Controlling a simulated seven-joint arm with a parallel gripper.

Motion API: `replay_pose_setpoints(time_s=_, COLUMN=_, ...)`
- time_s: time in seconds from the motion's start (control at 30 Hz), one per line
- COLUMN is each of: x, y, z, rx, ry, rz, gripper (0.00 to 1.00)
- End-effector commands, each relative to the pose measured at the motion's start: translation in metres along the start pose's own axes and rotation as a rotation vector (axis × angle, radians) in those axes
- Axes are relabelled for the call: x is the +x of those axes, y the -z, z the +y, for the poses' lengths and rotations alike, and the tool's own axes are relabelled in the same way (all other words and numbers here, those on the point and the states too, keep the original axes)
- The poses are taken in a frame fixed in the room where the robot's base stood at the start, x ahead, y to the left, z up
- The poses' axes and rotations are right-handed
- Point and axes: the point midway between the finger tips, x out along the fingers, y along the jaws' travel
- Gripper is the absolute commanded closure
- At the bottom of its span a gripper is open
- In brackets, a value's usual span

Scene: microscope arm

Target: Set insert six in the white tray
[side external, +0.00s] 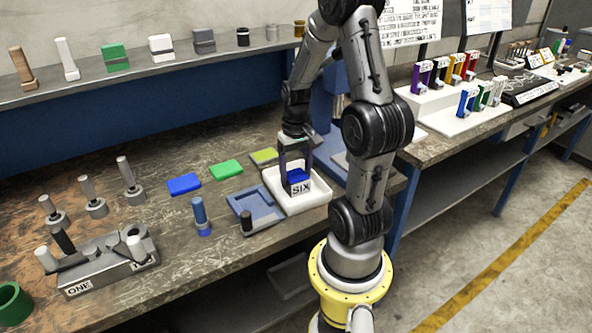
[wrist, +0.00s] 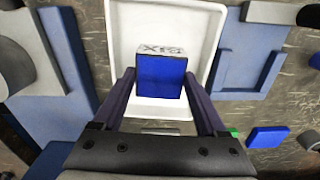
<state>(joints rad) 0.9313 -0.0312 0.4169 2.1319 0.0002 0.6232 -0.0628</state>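Insert six (side external: 299,187) is a small block with a blue top and a white face marked SIX. It is inside the white tray (side external: 319,199), within its walls. Whether it rests on the tray floor or is held just above it is hard to tell. In the wrist view the insert (wrist: 160,77) appears upside down, near the middle of the white tray (wrist: 119,30). My gripper (side external: 295,173) points down into the tray with a finger on each side of the insert. In the wrist view its fingertips (wrist: 159,73) meet the insert's two sides.
A blue recessed fixture (side external: 262,214) stands left of the tray. Blue (side external: 183,184), green (side external: 226,170) and yellow-green (side external: 264,156) plates lie behind it. A short blue cylinder (side external: 200,216) and a grey block (side external: 112,262) with pegs stand farther left.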

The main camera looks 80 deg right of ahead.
Motion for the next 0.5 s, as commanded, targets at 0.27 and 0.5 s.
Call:
replay_pose_setpoints(time_s=0.27, x=-0.0001, y=-0.0001, z=0.0, rx=0.0, ry=0.0, rz=0.0, gripper=0.0)
replay_pose_setpoints(time_s=0.5, x=-0.0081, y=0.0004, z=0.0, rx=0.0, ry=0.0, rz=0.002, gripper=0.0)
